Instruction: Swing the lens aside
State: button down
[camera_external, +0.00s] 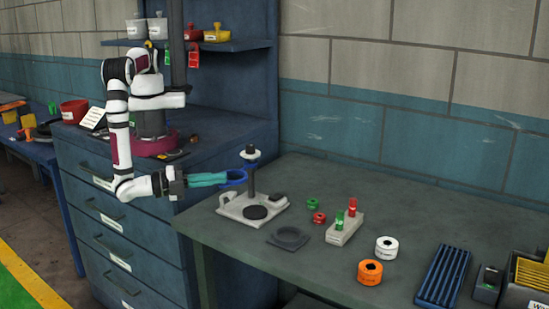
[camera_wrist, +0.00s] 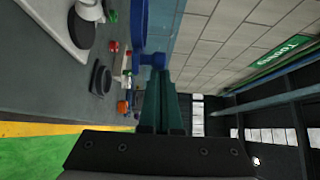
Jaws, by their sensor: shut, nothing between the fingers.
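My gripper (camera_external: 208,180) has long teal fingers, shut and empty, reaching right from the arm just off the bench's left end. A blue ring-shaped part (camera_external: 234,177), which looks like the lens frame, is at the fingertips beside a black post (camera_external: 252,181) on a pale base plate (camera_external: 231,208). In the wrist view the shut fingers (camera_wrist: 163,85) point up the picture, and the blue part (camera_wrist: 140,30) lies just beyond and left of their tips. I cannot tell whether they touch. The glass of the lens is not clearly visible.
A black disc (camera_external: 255,212) lies on the base plate, with a dark round dish (camera_external: 288,237) in front. A block with red and green pieces (camera_external: 344,228), a white roll (camera_external: 386,247) and an orange roll (camera_external: 370,272) stand further right. Blue drawers (camera_external: 128,235) are behind my gripper.

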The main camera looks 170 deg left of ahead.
jog(key=s+d+m+t, duration=0.1)
jog(key=s+d+t, duration=0.1)
jog(key=s+d, duration=0.3)
jog(key=shift+s+d+m, duration=0.3)
jog(key=shift+s, duration=0.65)
jog(key=shift+s, duration=0.1)
